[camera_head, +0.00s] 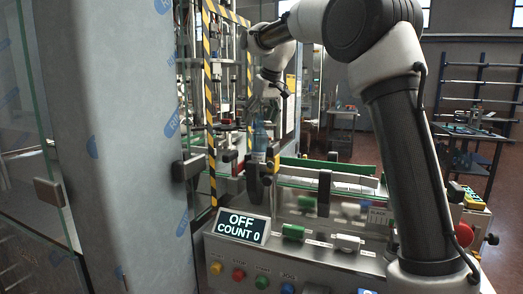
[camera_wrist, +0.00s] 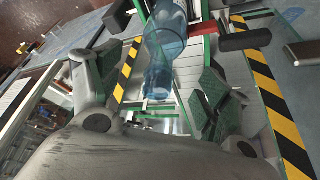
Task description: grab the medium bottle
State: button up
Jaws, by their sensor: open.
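A translucent blue bottle (camera_head: 260,138) stands at the machine in the head view, beyond the front control panel. The wrist view shows this bottle (camera_wrist: 166,48) near the top centre, looking tilted in the picture. My gripper (camera_head: 264,103) is just above the bottle in the head view, pointing down. In the wrist view, my gripper (camera_wrist: 160,80) has its fingers spread, one on each side of the bottle's near end. No grip on the bottle shows. The fingertips are small in the head view, so exact contact is unclear.
A sign (camera_head: 242,228) reads OFF, COUNT 0, above several coloured buttons. A conveyor with green rails (camera_head: 330,165) runs to the right. Yellow-black striped posts (camera_head: 210,90) and a wrapped column (camera_head: 115,140) stand left. A red part (camera_wrist: 203,28) is close beside the bottle.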

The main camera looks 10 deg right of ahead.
aim_at(257, 129)
jog(key=x, duration=0.5)
jog(key=shift+d+f, duration=0.1)
jog(key=shift+f, duration=0.05)
jog(key=c, duration=1.2)
